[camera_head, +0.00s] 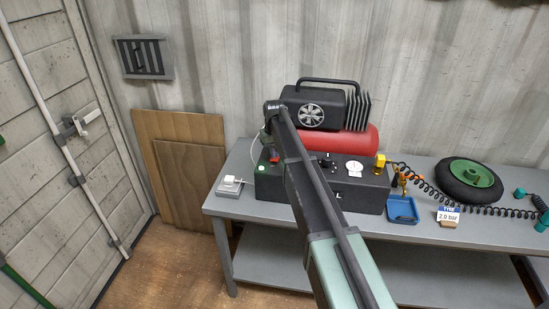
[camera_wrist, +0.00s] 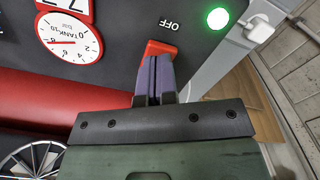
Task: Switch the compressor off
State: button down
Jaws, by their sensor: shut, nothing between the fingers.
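The compressor has a black motor (camera_head: 318,108) over a red tank (camera_head: 352,142), which also shows in the wrist view (camera_wrist: 60,106). Its dark control box (camera_head: 350,192) sits in front. In the wrist view, a red switch (camera_wrist: 160,47) is on the dark panel, with the printed word OFF (camera_wrist: 169,24) just beyond it. A round lamp glows green (camera_wrist: 218,18) beside the label; the lamp shows in the head view (camera_head: 262,168). My gripper (camera_wrist: 154,70) is shut, its purple fingertips right at the red switch. Whether they touch it is unclear.
A round tank gauge (camera_wrist: 68,40) is on the same panel. A white socket block (camera_head: 230,186) stands on the bench's left end. A blue tray (camera_head: 402,209), a 2.0 bar card (camera_head: 447,215) and a green-hubbed wheel (camera_head: 470,178) are to the right.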

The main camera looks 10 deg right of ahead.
jog(key=shift+f+b, duration=0.6)
jog(key=shift+f, duration=0.05)
notch_tip(320, 180, up, 7)
jog(key=p, duration=0.7)
jog(key=shift+r, duration=0.15)
jog(key=s+f+m, duration=0.1)
jog(key=s, duration=3.8)
jog(key=shift+s+m+b, duration=0.25)
jog(key=shift+m+b, duration=0.15)
jog(key=shift+b, duration=0.05)
jog(key=shift+f, duration=0.1)
